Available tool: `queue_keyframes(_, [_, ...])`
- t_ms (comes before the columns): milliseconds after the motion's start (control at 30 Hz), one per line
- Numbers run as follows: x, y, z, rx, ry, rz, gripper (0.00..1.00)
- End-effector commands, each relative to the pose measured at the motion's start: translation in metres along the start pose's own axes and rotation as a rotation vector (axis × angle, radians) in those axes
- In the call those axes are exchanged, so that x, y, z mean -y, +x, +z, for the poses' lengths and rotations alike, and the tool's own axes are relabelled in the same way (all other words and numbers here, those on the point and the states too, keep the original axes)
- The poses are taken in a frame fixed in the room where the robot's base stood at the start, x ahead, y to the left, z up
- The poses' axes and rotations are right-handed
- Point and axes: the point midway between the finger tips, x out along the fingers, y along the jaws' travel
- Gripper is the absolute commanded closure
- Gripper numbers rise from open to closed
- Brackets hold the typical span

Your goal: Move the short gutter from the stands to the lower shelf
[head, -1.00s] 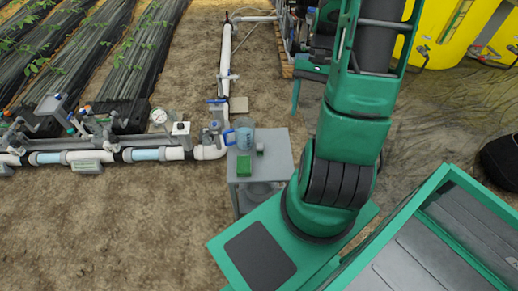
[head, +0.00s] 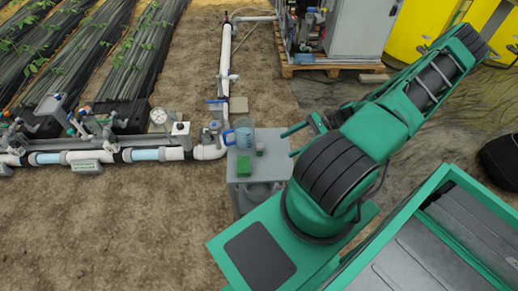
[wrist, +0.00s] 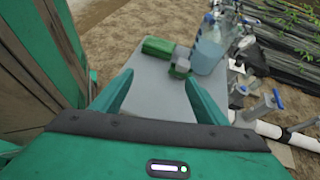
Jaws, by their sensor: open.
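I cannot make out a short gutter or its stands in either view. A small grey table (head: 272,150) stands in front of my base. Under its top is a lower level (head: 243,200) with a grey object on it that I cannot identify. My gripper (head: 287,145) is at the right edge of the table. In the wrist view its two green fingers (wrist: 160,95) are spread with nothing between them, over the grey table top (wrist: 160,105).
White pipework (head: 210,152) with valves runs behind and left. A grey cabinet (head: 360,28) stands on a pallet. Bare soil lies at the left front.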

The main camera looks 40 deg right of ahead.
Motion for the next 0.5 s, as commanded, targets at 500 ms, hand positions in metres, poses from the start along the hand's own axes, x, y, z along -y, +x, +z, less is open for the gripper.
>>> queue_keyframes(500, [0.030,0.027,-0.015,0.170,0.101,-0.203,0.33])
